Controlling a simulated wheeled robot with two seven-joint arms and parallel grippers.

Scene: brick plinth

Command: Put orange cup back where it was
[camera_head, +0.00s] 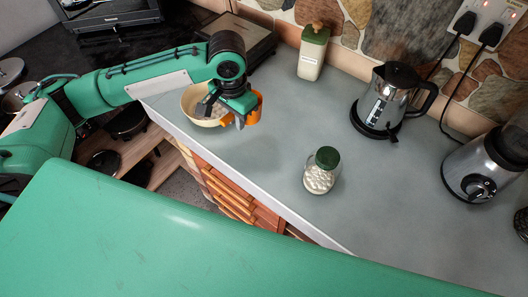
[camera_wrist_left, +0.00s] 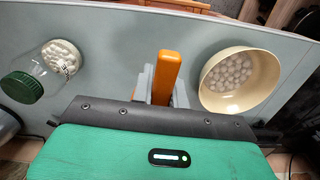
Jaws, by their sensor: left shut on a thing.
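The orange cup (camera_head: 257,106) is at my left gripper (camera_head: 238,119) in the head view, by the counter's front edge and just right of the cream bowl. In the left wrist view, an orange part of the cup (camera_wrist_left: 166,75) sits between the grey fingers of the left gripper (camera_wrist_left: 160,88), which is shut on it. Most of the cup is hidden by the gripper. I cannot tell whether the cup touches the counter. My right gripper is not in view.
The cream bowl (camera_head: 190,106) with white balls stands beside the gripper. A green-lidded jar (camera_head: 319,178) stands on the grey counter (camera_head: 265,165). A green-topped canister (camera_head: 312,55), kettle (camera_head: 385,98) and blender (camera_head: 478,172) stand farther back. The counter between bowl and jar is clear.

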